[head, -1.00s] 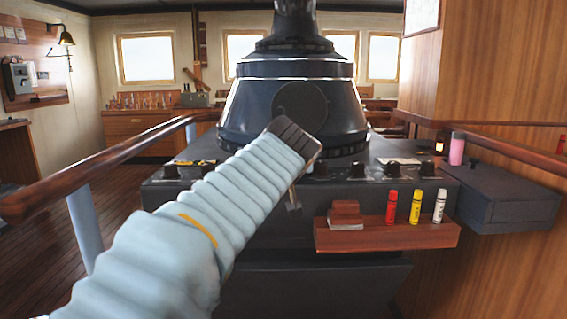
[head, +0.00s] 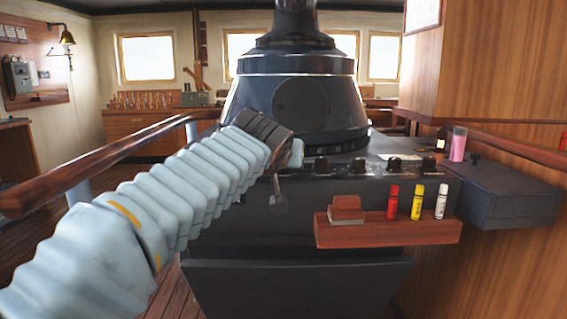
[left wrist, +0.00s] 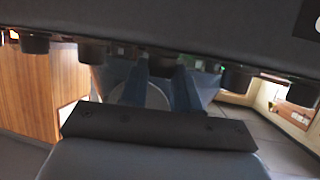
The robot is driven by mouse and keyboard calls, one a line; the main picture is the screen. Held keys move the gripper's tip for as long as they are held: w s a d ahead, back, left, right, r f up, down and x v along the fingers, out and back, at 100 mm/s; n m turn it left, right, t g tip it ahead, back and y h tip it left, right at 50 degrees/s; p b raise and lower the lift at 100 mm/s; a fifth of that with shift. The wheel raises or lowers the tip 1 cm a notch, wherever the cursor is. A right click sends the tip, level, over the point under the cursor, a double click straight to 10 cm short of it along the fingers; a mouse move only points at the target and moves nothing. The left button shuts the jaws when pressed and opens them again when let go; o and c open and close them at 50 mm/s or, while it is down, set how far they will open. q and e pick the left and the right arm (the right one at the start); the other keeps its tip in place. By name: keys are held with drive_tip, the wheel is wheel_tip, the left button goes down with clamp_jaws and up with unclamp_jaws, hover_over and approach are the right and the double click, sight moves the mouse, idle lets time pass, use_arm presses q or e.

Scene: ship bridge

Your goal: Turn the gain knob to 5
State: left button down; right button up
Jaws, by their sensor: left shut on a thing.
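A row of dark knobs runs along the front of the grey console (head: 330,190). My left gripper (head: 297,153) is at this row, left of the knob (head: 321,165) nearest to it on the right. In the left wrist view its two blue fingers (left wrist: 161,80) are shut on a dark knob (left wrist: 163,65) in the middle of the row, with other knobs on both sides. In the head view my gripper and arm hide the held knob and those further left. I cannot read any label or scale, so the knob's setting cannot be told. My right gripper is not in view.
A wooden shelf (head: 380,235) below the panel holds red, yellow and white tubes and a small wooden block. A dark lever (head: 279,197) hangs just below my gripper. A pink cup (head: 458,146) stands at the right. A wooden handrail (head: 100,165) runs along the left.

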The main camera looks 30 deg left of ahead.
use_arm(q)
drive_tip(key=m+h+b, duration=0.1)
drive_tip(key=m+h, duration=0.1)
drive_tip(key=m+t+h+b, duration=0.1)
drive_tip(key=m+h, duration=0.1)
drive_tip(key=h, duration=0.1)
drive_tip(key=shift+a+f+b, duration=0.15)
drive_tip(key=shift+f+b, duration=0.05)
drive_tip(key=shift+b, duration=0.15)
drive_tip(key=shift+a+m+h+b, duration=0.2)
drive_tip(key=shift+m+h+b, duration=0.3)
drive_tip(key=shift+m+h, duration=0.6)
drive_tip(key=shift+a+r+m+g+h, duration=0.1)
drive_tip(key=shift+m+g+h, duration=0.2)
drive_tip(key=shift+m+h, duration=0.55)
drive_tip(key=shift+a+r+m+g+h, duration=0.15)
drive_tip(key=shift+m+g+h, duration=0.45)
drive_tip(key=shift+m+h, duration=0.65)
drive_tip(key=shift+h, duration=0.3)
drive_tip(key=c, duration=0.8)
unclamp_jaws()
drive_tip(key=shift+a, duration=0.1)
